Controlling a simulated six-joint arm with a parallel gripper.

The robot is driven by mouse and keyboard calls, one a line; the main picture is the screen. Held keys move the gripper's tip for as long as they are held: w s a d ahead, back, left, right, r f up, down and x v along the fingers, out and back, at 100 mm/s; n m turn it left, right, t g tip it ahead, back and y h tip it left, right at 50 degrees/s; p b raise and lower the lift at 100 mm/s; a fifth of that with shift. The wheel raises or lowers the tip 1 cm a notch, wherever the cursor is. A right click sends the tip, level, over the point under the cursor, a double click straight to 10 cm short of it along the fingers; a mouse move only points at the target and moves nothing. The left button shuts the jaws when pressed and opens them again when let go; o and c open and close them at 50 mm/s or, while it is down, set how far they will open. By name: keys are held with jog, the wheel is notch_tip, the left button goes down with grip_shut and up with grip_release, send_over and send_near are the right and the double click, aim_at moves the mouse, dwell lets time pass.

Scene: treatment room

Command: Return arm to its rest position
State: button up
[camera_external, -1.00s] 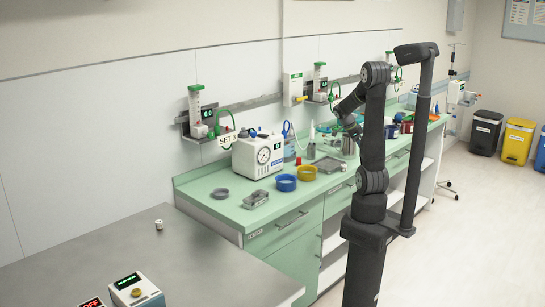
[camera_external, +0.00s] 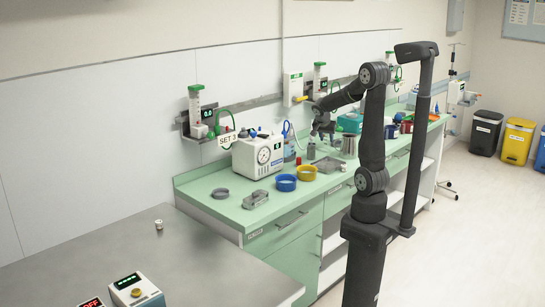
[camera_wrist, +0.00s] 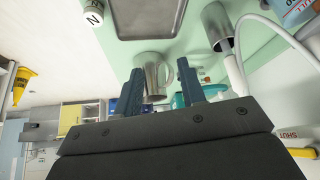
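My gripper (camera_external: 322,129) hangs over the green bench, above and to the left of a metal mug (camera_external: 348,146). In the wrist view my gripper (camera_wrist: 160,84) has its two dark fingers spread apart, with nothing held between them. The metal mug (camera_wrist: 157,78) shows in the gap but stands farther off on the bench. My arm reaches from its upright base toward the wall with the forearm sloping down to the left.
The green bench (camera_external: 229,209) carries a metal tray (camera_external: 328,165), a blue bowl (camera_external: 286,183), a yellow bowl (camera_external: 307,173), a white device (camera_external: 258,154) and a teal box (camera_external: 350,122). Wall-mounted flowmeters (camera_external: 196,110) stand behind.

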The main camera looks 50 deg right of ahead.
jog(key=w+a+r+n+t+y, duration=0.2)
jog(key=w+a+r+n+t, duration=0.1)
jog(key=w+a+n, duration=0.4)
jog(key=shift+w+a+r+n+y, duration=0.25)
jog(key=shift+w+n+y, duration=0.15)
jog(key=shift+w+n, duration=0.55)
jog(key=shift+d+m, duration=0.1)
jog(key=shift+m, duration=0.15)
jog(key=s+d+f+m+g+h, duration=0.2)
jog(key=s+d+f+m+g, duration=0.1)
jog(key=s+d+m, duration=0.4)
jog(key=shift+s+d+f+m+h, duration=0.2)
jog(key=shift+s+f+m+h, duration=0.15)
jog(key=shift+s+m, duration=0.6)
jog(key=shift+r+n, duration=0.1)
jog(key=shift+n, duration=0.15)
